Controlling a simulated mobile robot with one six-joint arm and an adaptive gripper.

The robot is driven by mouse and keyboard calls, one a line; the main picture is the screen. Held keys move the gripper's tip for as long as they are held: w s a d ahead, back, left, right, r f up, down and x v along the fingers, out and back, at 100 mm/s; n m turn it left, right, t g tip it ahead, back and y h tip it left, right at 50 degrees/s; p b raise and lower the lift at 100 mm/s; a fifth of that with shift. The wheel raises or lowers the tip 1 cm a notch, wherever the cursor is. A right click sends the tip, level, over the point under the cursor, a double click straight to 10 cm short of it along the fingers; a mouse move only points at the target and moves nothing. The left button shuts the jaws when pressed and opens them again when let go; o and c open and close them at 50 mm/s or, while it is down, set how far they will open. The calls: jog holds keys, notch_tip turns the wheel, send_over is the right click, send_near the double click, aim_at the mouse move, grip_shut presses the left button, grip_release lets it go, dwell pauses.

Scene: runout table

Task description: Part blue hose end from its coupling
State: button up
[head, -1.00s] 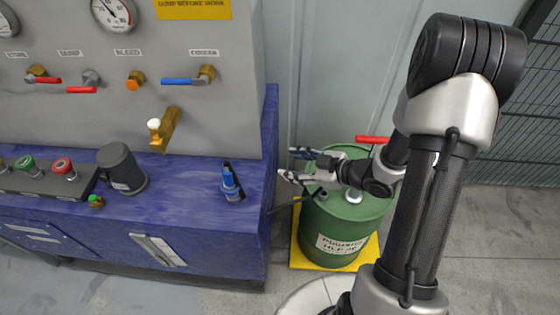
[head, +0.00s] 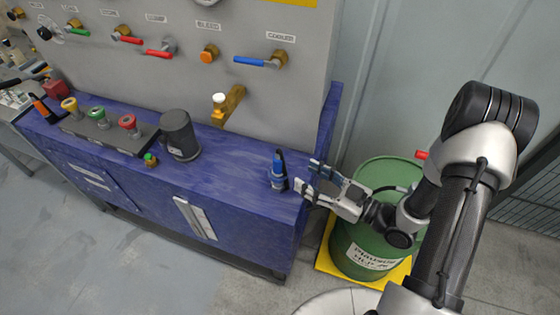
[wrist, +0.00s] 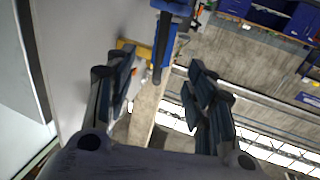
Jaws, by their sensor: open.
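The blue hose end (head: 278,171) stands upright near the right end of the blue bench top, with a dark part at its upper side. Its coupling cannot be told apart from it at this size. My gripper (head: 306,175) is open and empty, just right of the hose end, at the bench's right edge, its fingers pointing left toward it. In the wrist view, the blue hose end (wrist: 169,48) with a dark bar shows at the top, beyond and between the open fingers (wrist: 160,92). No contact shows.
A green drum (head: 375,240) stands on a yellow base (head: 335,265) below my arm. A dark grey cup (head: 180,135) and a block with coloured knobs (head: 105,128) are further left on the bench (head: 235,170). A brass tap (head: 230,103) juts from the panel behind.

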aim_at(280, 150)
jog(key=b+x, duration=0.1)
jog(key=x, duration=0.9)
jog(key=shift+w+a, duration=0.15)
jog(key=shift+a, duration=0.1)
grip_shut()
jog(key=c, duration=0.7)
grip_release()
grip_shut()
jog(key=shift+d+r+p, duration=0.1)
jog(key=shift+r+p, duration=0.85)
jog(key=shift+r, duration=0.6)
jog(key=shift+d+r+p, duration=0.15)
jog(key=shift+r+p, duration=0.75)
jog(key=shift+r, duration=0.65)
